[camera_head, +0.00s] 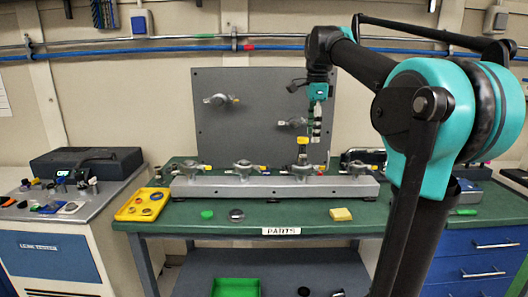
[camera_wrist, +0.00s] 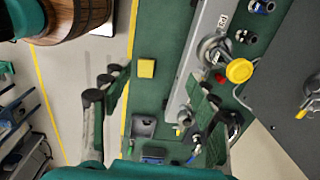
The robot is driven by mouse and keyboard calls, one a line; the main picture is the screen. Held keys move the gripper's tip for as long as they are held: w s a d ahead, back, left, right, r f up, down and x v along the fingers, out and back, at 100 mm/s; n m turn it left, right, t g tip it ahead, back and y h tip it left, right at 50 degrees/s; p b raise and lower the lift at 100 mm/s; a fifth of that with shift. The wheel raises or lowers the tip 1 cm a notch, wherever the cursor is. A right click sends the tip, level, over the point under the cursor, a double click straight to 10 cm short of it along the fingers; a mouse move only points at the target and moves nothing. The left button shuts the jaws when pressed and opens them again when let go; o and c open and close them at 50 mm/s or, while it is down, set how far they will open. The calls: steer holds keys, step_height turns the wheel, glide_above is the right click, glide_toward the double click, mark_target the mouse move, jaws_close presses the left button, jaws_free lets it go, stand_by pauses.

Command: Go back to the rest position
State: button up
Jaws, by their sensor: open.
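My gripper (camera_head: 316,138) hangs from my arm, pointing down over the back right of the green workbench (camera_head: 270,215). In the wrist view my gripper (camera_wrist: 160,85) has its two dark fingers spread wide apart, with nothing between them. It is open and apart from the bench objects. In the head view the gripper is small and appears just above or in front of a yellow-topped valve (camera_head: 303,145) on the grey manifold bar (camera_head: 270,188). How far it is from that valve is hard to tell.
A yellow block (camera_head: 341,214), green piece (camera_head: 207,214) and dark ring (camera_head: 236,215) lie at the bench front. A yellow tray (camera_head: 130,212) sits left. A grey panel (camera_head: 260,100) with valves stands behind. A green bin (camera_head: 236,287) is below.

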steer(key=s+d+f+n+t, duration=0.1)
steer(key=s+f+n, duration=0.5)
steer(key=f, duration=0.7)
steer(key=s+d+f+n+t, duration=0.1)
steer(key=s+f+n, duration=0.5)
steer(key=f, duration=0.7)
steer(key=s+d+f+n+t, duration=0.1)
steer(key=s+f+n, duration=0.5)
steer(key=s+f, duration=0.4)
step_height(320, 180, down, 4)
steer(key=shift+d+r+t, duration=0.2)
steer(key=shift+t, duration=0.1)
steer(key=shift+s, duration=0.1)
